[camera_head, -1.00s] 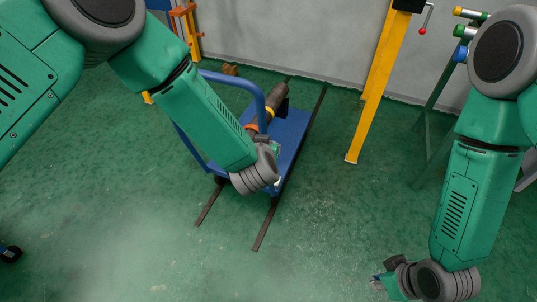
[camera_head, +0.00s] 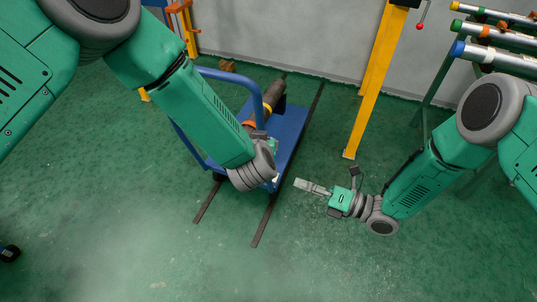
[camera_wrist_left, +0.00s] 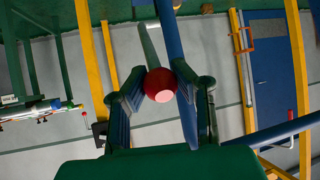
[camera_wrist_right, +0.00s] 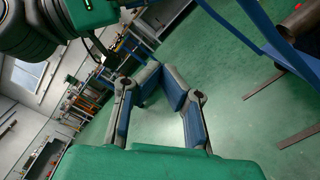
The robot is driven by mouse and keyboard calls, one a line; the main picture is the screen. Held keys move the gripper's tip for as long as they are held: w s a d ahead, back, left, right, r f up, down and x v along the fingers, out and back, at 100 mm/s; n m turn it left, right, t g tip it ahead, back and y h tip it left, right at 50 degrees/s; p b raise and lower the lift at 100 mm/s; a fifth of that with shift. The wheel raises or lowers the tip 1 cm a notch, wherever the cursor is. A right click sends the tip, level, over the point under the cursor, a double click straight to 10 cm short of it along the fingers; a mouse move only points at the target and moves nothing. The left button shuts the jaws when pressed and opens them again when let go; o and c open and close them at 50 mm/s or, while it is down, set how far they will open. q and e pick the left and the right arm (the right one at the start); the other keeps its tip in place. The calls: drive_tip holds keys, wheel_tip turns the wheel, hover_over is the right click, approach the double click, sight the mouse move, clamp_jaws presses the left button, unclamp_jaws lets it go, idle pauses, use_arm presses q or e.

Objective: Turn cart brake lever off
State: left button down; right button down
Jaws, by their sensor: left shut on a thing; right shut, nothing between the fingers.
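The blue cart (camera_head: 292,125) stands at the centre in the head view, partly hidden by my left arm. In the left wrist view, a red ball knob (camera_wrist_left: 160,86) sits at the end of a grey metal lever (camera_wrist_left: 150,45). My left gripper (camera_wrist_left: 157,69) is shut on the red knob, one finger on each side. In the head view my left wrist hides the knob and lever. My right gripper (camera_head: 298,184) is shut and empty, to the right of the cart's near end and apart from it. Its fingers also show in the right wrist view (camera_wrist_right: 161,74).
A dark pipe (camera_head: 270,94) lies on the cart. Dark rails (camera_head: 268,222) run along the green floor. A yellow stand (camera_head: 367,105) is right of the cart, with a pipe rack (camera_head: 495,58) farther right. The near floor is open.

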use_arm(q)
drive_tip(key=shift+w+r, duration=0.1)
drive_tip(key=shift+r, duration=0.05)
use_arm(e)
drive_tip(key=w+a+r, duration=0.2)
drive_tip(key=w+a, duration=0.5)
drive_tip(key=a, duration=0.2)
drive_tip(key=shift+r+n, duration=0.3)
